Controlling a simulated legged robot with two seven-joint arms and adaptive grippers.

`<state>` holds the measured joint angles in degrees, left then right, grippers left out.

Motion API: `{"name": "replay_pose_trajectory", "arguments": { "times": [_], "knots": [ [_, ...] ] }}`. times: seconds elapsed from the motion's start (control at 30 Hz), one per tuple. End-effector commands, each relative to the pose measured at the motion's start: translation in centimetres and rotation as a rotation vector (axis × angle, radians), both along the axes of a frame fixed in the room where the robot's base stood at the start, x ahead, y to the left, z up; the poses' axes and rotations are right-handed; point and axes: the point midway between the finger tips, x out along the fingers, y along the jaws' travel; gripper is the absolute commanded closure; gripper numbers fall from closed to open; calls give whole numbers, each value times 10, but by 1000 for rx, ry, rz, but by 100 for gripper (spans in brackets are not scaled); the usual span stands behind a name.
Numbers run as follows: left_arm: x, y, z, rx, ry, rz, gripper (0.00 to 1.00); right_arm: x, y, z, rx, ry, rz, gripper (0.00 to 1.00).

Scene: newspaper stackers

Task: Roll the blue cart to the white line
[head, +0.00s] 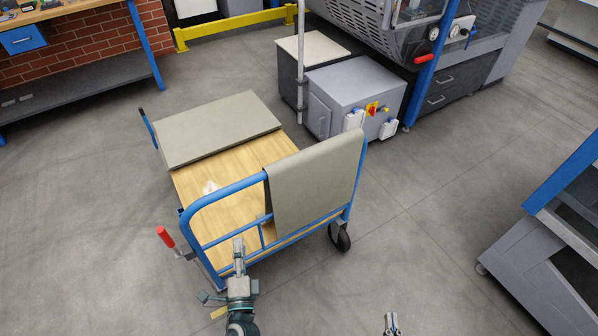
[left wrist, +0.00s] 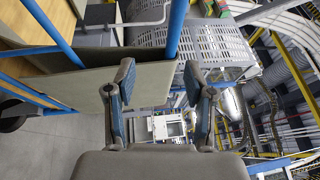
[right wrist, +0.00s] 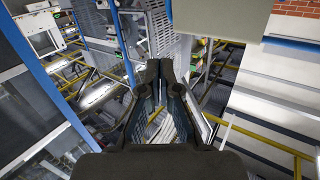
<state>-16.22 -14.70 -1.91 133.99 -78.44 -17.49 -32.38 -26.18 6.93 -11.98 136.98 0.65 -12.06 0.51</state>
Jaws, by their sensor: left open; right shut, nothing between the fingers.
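The blue cart (head: 226,190) stands at the middle left of the head view, with a wooden deck and a blue tube handle on the near side. A grey-green panel (head: 218,130) lies at its far end and another (head: 318,180) hangs over the handle. My left gripper (head: 239,243) is open at the near side of the handle, overlapping its lower rails. In the left wrist view (left wrist: 165,82) a blue tube shows beyond the open fingers; contact is unclear. My right gripper (head: 391,320) is shut and empty, right of the cart. I see no white line.
A grey cabinet (head: 350,90) and a machine stand behind the cart on the right. A workbench (head: 80,80) is at the far left. A blue-grey frame (head: 550,250) stands at the right edge. The floor (head: 420,220) between it and the cart is clear.

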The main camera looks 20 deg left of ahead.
Motion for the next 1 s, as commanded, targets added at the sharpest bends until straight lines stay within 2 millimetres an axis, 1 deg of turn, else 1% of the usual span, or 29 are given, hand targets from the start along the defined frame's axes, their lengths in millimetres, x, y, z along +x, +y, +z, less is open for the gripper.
{"name": "replay_pose_trajectory", "arguments": {
  "times": [0.03,0.13,0.27,0.37,0.5,0.6,0.8,0.9,1.0],
  "knots": [
    [-5,4,5,25,-10,20,46,-2,-1,4,6,-15,-1,100],
    [-5,9,18,49,-26,36,46,-3,-3,13,5,-15,-2,100],
    [6,15,24,49,-31,32,46,-5,-3,7,-21,61,-4,100],
    [21,26,27,46,-32,34,46,-10,-5,-7,-56,167,-7,100],
    [52,43,31,44,-31,33,46,-22,-10,-29,-102,326,-12,100],
    [73,55,34,43,-30,34,46,-30,-13,-40,-123,402,-15,100],
    [113,72,39,43,-26,33,46,-38,-18,-52,-139,474,-16,100],
    [128,78,41,45,-25,32,46,-40,-20,-54,-140,487,-16,100],
    [138,82,43,45,-25,31,46,-40,-21,-54,-140,486,-16,100]
  ]
}}
